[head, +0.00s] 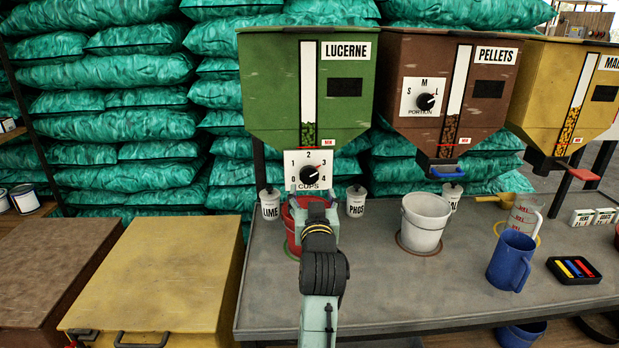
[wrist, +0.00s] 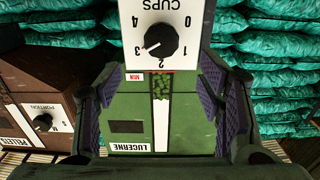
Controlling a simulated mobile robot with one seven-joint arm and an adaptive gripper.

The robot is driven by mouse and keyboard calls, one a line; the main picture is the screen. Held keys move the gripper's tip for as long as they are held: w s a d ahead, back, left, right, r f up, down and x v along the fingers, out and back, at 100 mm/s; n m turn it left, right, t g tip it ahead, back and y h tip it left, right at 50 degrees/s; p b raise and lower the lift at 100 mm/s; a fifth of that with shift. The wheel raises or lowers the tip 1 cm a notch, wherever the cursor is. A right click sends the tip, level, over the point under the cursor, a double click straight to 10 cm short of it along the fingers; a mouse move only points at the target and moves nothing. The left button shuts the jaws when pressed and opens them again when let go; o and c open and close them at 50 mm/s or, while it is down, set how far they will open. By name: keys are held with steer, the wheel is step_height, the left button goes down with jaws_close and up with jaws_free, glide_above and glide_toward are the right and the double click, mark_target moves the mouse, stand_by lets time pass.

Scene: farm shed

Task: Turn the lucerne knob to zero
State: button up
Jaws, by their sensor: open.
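The green lucerne hopper (head: 265,85) stands at the back, with a white dial plate (head: 325,158) marked 0 to 4 cups below its front. The black lucerne knob (head: 309,175) sits on that plate, its pointer towards 3. In the wrist view the hopper is upside down; the knob (wrist: 161,41) is near the top and its pointer mark is by the 3. My gripper (head: 316,205) is just below the dial in the head view. In the wrist view its two dark fingers (wrist: 158,82) are spread wide with nothing between them, apart from the knob.
A red bucket (head: 294,230) stands behind my gripper, partly hidden. Lime (head: 269,206) and phos (head: 355,203) pots flank it. A white bucket (head: 424,222) and blue jug (head: 511,262) are on the bench to the right. The pellets hopper (head: 420,60) is beside the lucerne one.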

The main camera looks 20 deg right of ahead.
mark_target(310, 175)
steer(key=p+x, duration=0.2)
steer(key=x, duration=0.7)
steer(key=shift+w, duration=0.25)
steer(key=c, duration=1)
